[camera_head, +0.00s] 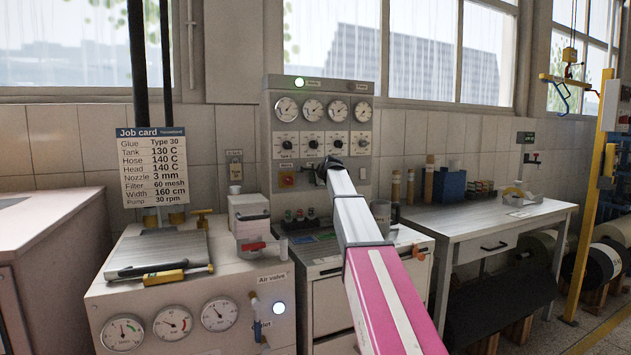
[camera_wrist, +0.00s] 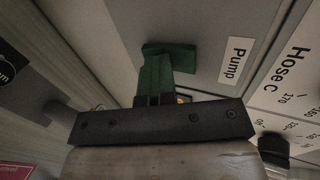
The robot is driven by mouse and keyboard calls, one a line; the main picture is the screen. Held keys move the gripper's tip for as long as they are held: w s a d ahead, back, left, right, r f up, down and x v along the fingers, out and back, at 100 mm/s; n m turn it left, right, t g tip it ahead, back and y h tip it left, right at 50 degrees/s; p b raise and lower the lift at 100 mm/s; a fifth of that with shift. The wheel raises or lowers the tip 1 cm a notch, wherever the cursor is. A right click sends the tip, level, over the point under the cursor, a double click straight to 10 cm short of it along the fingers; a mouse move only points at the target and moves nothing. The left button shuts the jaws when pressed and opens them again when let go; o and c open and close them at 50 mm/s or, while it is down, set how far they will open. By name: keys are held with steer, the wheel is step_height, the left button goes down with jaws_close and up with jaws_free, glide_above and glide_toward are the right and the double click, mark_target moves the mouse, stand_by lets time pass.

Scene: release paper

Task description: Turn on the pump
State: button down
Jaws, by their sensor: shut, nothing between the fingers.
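The grey control panel (camera_head: 320,120) stands against the tiled wall, with gauges above and a row of knobs below. My gripper (camera_head: 325,170) is at the lower part of this panel, right of the red and yellow mains switch (camera_head: 287,180). In the wrist view a "Pump" label (camera_wrist: 235,60) is on the panel, with a green lever-like part (camera_wrist: 165,68) beside it. My gripper (camera_wrist: 165,100) is shut and empty, its dark fingertips at the near end of the green part. I cannot tell whether they touch. In the head view my gripper hides this spot.
The Hose C dial (camera_wrist: 300,80) and a black knob (camera_wrist: 273,150) are close to my gripper. A white light (camera_head: 299,82) glows atop the panel. The gauge cabinet (camera_head: 190,290) is at left, a workbench (camera_head: 490,220) at right. A job card (camera_head: 152,165) stands at left.

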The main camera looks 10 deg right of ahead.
steer(key=shift+w+r, duration=0.2)
steer(key=f+v, duration=0.1)
steer(key=v, duration=1.3)
steer(key=shift+s+f, duration=0.25)
steer(key=shift+s, duration=0.1)
steer(key=shift+s+d+f, duration=0.1)
steer(key=shift+f, duration=0.2)
steer(key=shift+s+f, duration=0.1)
steer(key=shift+f, duration=0.25)
